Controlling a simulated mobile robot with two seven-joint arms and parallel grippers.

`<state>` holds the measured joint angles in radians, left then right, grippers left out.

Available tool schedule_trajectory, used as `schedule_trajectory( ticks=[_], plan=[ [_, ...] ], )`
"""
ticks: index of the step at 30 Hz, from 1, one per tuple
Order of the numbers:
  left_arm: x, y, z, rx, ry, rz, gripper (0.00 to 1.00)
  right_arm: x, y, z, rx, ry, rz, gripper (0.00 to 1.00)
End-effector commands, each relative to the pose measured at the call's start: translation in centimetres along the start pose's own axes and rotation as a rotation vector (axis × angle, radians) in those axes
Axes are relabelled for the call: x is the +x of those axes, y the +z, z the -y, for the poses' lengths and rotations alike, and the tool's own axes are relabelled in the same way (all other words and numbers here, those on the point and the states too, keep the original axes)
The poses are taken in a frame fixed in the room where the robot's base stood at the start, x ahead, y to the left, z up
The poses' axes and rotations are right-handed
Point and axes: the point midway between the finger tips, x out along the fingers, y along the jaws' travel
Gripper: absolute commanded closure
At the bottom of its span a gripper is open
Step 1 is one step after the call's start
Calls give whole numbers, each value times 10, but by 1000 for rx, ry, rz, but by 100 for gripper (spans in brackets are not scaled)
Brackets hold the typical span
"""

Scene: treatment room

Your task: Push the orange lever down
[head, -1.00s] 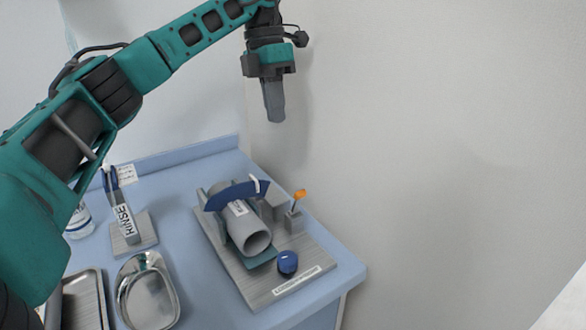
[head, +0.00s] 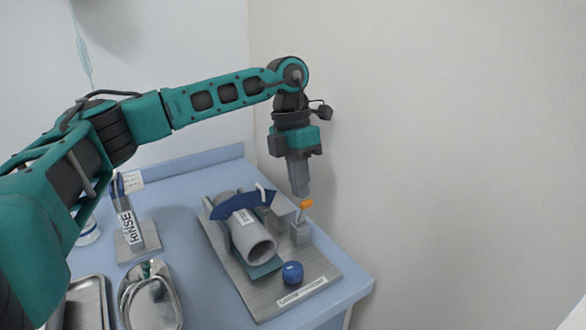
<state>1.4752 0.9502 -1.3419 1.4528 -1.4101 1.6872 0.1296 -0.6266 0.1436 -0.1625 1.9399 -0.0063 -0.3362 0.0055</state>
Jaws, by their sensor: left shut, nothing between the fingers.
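The orange lever (head: 306,204) sticks up from a small grey block (head: 300,232) at the right side of a grey base board (head: 262,300). My left gripper (head: 301,192) points downward with its fingers shut and empty. In the picture its fingertips are just above the lever's orange tip. I cannot tell whether they touch it. My right gripper is not in view.
On the board are a grey cylinder (head: 258,246) with a blue curved plate (head: 236,206) and a blue knob (head: 292,273). A RINSE stand (head: 130,238), a metal bowl (head: 152,305) and a metal tray (head: 85,300) are to the left. A wall rises behind the blue counter (head: 190,190).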

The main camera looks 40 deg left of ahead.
Motion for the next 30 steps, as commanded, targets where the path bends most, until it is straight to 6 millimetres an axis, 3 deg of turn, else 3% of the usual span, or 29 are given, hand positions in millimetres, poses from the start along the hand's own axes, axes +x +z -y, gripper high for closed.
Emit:
schedule_trajectory(
  ticks=[17, 30],
  plan=[
    [1, 0, 4, 1, -1, -1, 100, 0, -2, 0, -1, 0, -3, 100],
    [12, 0, 31, 3, -2, -2, 100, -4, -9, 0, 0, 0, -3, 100]
  ],
)
